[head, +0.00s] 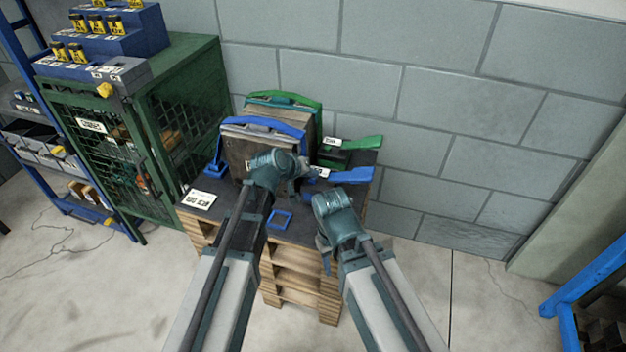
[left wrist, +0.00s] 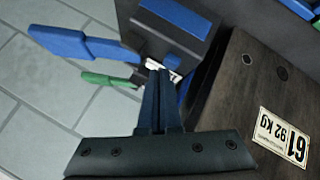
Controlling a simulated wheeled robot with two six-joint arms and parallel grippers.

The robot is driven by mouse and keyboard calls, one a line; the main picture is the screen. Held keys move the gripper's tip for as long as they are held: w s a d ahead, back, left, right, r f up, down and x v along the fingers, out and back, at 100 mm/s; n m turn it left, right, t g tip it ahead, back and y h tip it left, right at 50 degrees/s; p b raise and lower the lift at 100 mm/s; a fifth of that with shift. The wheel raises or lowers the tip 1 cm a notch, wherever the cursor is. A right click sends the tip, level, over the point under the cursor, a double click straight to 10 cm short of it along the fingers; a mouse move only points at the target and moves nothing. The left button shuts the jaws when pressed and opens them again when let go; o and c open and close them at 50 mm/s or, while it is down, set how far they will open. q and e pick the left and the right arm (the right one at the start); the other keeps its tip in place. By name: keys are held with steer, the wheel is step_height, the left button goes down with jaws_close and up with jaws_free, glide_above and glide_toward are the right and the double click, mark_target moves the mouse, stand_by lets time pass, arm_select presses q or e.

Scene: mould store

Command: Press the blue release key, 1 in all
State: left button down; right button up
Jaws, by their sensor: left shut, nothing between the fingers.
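A blue key with a long flat paddle (head: 352,175) sticks out to the right beside the blue-handled mould, with a white label (head: 320,172) at its base. It also shows in the left wrist view as a blue paddle (left wrist: 75,44). My left gripper (head: 304,170) is shut and empty, close to the labelled base of this key. In the left wrist view its fingertips (left wrist: 155,76) overlap the label; I cannot tell whether they touch.
A similar green key (head: 360,142) lies behind the blue one. Mould blocks with blue (head: 262,123) and green (head: 285,98) handles stand on the dark pallet top (head: 235,189). A blue square frame (head: 281,220) lies in front. A green cage cabinet (head: 185,110) stands left.

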arm_select(q)
steer(key=shift+f+b, duration=0.45)
steer(key=shift+f, duration=0.05)
stand_by(0.3)
steer(key=shift+r, duration=0.1)
steer(key=shift+r+p, duration=0.85)
steer(key=shift+p, duration=0.1)
step_height(320, 180, up, 5)
steer(key=p, duration=0.5)
stand_by(0.7)
